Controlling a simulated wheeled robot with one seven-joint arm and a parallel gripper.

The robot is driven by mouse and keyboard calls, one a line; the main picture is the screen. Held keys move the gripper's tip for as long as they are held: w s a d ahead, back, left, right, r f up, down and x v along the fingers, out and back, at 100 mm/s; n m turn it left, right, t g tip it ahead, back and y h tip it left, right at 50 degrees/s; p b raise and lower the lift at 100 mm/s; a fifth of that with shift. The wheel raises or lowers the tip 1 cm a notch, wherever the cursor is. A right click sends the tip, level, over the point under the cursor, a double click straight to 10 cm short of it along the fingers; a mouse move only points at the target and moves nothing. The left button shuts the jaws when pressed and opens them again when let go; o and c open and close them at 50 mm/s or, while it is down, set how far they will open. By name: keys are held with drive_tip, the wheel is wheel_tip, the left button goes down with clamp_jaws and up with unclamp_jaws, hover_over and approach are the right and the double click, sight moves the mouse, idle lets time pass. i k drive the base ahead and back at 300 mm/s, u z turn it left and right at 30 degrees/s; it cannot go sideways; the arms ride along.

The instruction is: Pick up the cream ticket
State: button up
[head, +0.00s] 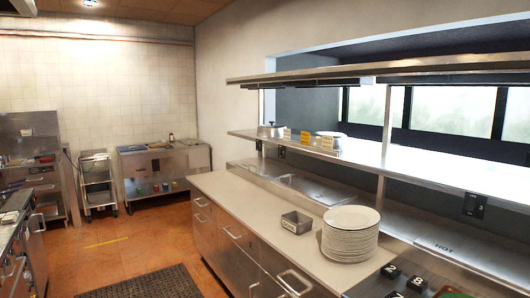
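I cannot clearly make out a cream ticket. Several small yellow-orange card-like pieces (305,137) stand on the middle steel shelf of the pass, too small to tell whether one is a cream ticket. My gripper is not in view.
A tall stack of white plates (350,218) and a small square metal tin (296,222) stand on the pale counter (235,192). Pots (271,130) sit on the shelf (400,166). A dark mat (140,284) lies on the tiled floor. The counter's far end is clear.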

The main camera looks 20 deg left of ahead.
sight(327, 140)
drive_tip(key=z, duration=1.35)
drive_tip(key=k, duration=0.15)
drive_tip(key=u, duration=3.05)
drive_tip(key=i, duration=3.75)
drive_tip(key=z, duration=1)
drive_tip(key=i, duration=0.8)
drive_tip(key=z, duration=0.95)
